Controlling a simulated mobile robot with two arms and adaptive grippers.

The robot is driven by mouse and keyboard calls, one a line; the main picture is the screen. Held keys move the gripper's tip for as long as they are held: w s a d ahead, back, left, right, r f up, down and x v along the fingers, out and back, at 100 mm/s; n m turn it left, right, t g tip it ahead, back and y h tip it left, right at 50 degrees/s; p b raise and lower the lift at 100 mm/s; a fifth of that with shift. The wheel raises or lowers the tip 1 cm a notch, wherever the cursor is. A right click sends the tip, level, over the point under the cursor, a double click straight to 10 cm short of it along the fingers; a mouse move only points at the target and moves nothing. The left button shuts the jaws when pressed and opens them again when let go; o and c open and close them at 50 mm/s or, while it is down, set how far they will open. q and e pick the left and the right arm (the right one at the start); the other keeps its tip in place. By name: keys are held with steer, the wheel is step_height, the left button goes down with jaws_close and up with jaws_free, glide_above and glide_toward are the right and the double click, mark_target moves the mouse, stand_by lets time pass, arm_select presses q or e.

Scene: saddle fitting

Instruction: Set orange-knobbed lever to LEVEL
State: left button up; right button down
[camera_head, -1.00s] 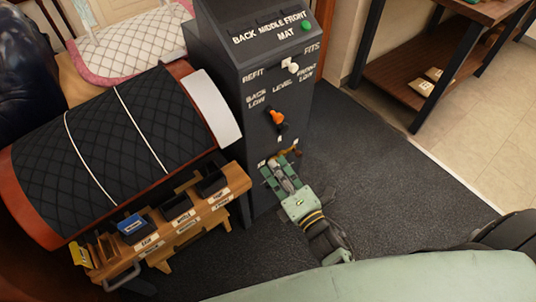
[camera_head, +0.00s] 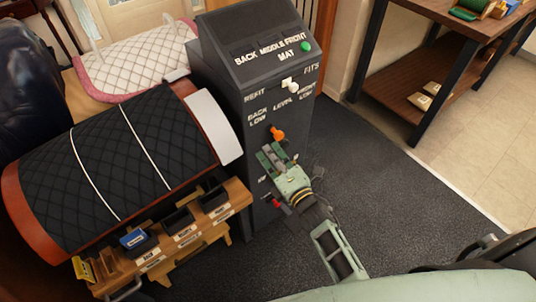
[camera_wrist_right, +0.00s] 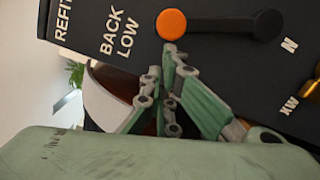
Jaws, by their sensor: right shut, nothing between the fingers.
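The orange-knobbed lever (camera_head: 277,133) is on the front of the dark grey cabinet (camera_head: 228,110), below the labels BACK LOW, LEVEL and FRONT LOW. In the right wrist view its round orange knob (camera_wrist_right: 171,25) is at the end of a black arm, on the side of the BACK LOW label (camera_wrist_right: 120,35). The LEVEL label (camera_head: 283,104) shows in the head view. My right gripper (camera_head: 270,152) is shut and empty just below the knob. In the wrist view its fingertips (camera_wrist_right: 167,58) are close to the knob; whether they touch is unclear. My left gripper is out of view.
A white handle (camera_head: 291,86) sits higher on the cabinet between REFIT and FITS, and a small red-tipped lever (camera_head: 275,202) sits below. A black quilted saddle form (camera_head: 115,165) and a wooden rack with bins (camera_head: 165,250) stand left. Floor (camera_head: 400,210) right is open.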

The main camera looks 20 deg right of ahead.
steer(key=d+r+m+p, duration=0.2)
steer(key=shift+w+d+r+p, duration=0.1)
steer(key=shift+w+d+p, duration=0.15)
steer(key=shift+w+p, duration=0.15)
stand_by(1.2)
